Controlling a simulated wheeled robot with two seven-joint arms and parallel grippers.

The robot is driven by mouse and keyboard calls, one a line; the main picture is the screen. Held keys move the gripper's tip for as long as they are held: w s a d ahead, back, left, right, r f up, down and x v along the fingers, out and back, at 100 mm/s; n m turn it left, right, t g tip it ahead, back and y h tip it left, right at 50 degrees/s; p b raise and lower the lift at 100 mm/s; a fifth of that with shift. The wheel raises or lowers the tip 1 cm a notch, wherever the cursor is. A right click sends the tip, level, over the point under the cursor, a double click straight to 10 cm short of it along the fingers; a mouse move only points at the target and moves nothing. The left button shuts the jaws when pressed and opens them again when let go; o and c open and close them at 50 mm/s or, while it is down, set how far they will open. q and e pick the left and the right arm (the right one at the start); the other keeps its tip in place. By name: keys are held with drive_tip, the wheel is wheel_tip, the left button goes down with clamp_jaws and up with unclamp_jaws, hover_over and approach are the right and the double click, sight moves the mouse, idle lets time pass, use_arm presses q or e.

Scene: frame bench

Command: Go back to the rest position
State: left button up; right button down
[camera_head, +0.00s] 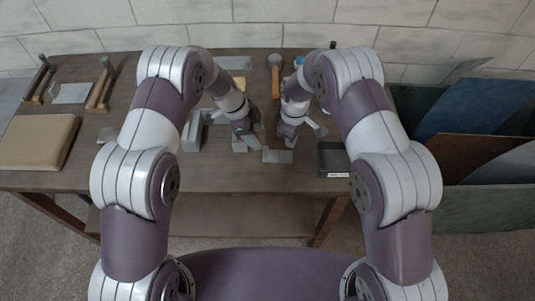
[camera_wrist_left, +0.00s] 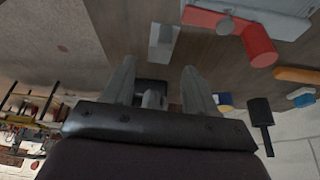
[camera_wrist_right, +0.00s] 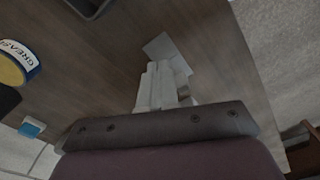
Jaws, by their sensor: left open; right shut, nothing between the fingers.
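My left gripper (camera_head: 243,142) is over the middle of the bench top, and its two fingers stand apart with a clear gap in the left wrist view (camera_wrist_left: 158,88). My right gripper (camera_head: 290,138) is close beside it on the right, low over the bench. Its fingers are closed together in the right wrist view (camera_wrist_right: 160,88), with nothing seen between them. A flat grey piece (camera_wrist_right: 167,48) lies on the bench just beyond these fingertips. Both arms reach forward with bent elbows over the wooden bench (camera_head: 225,178).
A grey block (camera_head: 192,138) stands left of my left gripper. A dark labelled tray (camera_head: 332,160) is at right. A tan pad (camera_head: 38,141) lies far left. An orange-handled tool (camera_head: 275,82) lies behind. Panels (camera_head: 475,108) lean at right. A grease can (camera_wrist_right: 18,62) shows in the right wrist view.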

use_arm(q)
drive_tip(key=shift+v, duration=1.2)
